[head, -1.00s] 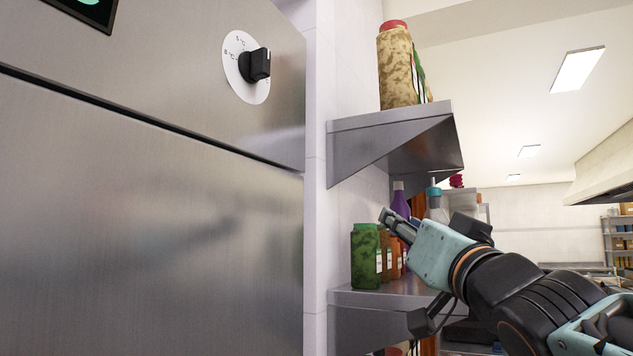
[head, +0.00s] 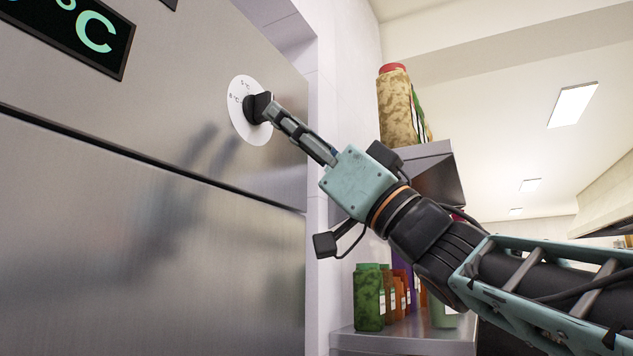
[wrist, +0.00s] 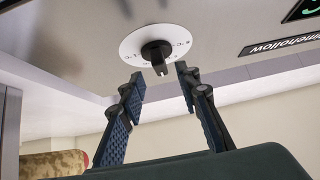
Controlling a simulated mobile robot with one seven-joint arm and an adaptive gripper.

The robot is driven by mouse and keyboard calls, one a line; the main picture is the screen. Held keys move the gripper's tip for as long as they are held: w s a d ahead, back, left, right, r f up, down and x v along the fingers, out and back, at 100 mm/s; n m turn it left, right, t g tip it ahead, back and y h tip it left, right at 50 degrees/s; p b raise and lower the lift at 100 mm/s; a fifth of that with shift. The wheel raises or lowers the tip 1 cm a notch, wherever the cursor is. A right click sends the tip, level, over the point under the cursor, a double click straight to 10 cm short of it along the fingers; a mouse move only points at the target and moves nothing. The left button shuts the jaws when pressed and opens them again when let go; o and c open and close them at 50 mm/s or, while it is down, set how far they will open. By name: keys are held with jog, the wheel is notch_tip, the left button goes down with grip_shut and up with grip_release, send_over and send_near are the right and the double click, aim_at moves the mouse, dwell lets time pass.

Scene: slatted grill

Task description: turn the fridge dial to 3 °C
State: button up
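The fridge dial is a black knob (head: 256,107) on a round white plate (head: 240,92) with °C marks, on the steel fridge front. In the wrist view the knob (wrist: 157,54) stands out from its plate (wrist: 135,45), between and beyond the two fingertips. My gripper (head: 270,112) reaches up to the dial from the lower right; in the wrist view (wrist: 159,79) its fingers are spread apart with nothing between the pads. The fingertips are close to the knob, one on each side. Which mark the knob points to cannot be read clearly.
A lit display (head: 75,30) showing °C is at the fridge's upper left. Right of the fridge, a wall shelf (head: 437,168) holds a tan jar (head: 394,105). A lower shelf (head: 390,338) with a green jar (head: 369,298) and bottles sits below my arm.

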aim_at(262, 108)
jog(key=p+x, duration=0.1)
jog(key=x, duration=0.3)
jog(key=shift+a+r, duration=0.1)
jog(key=shift+r, duration=0.1)
jog(key=shift+c, duration=0.2)
grip_shut()
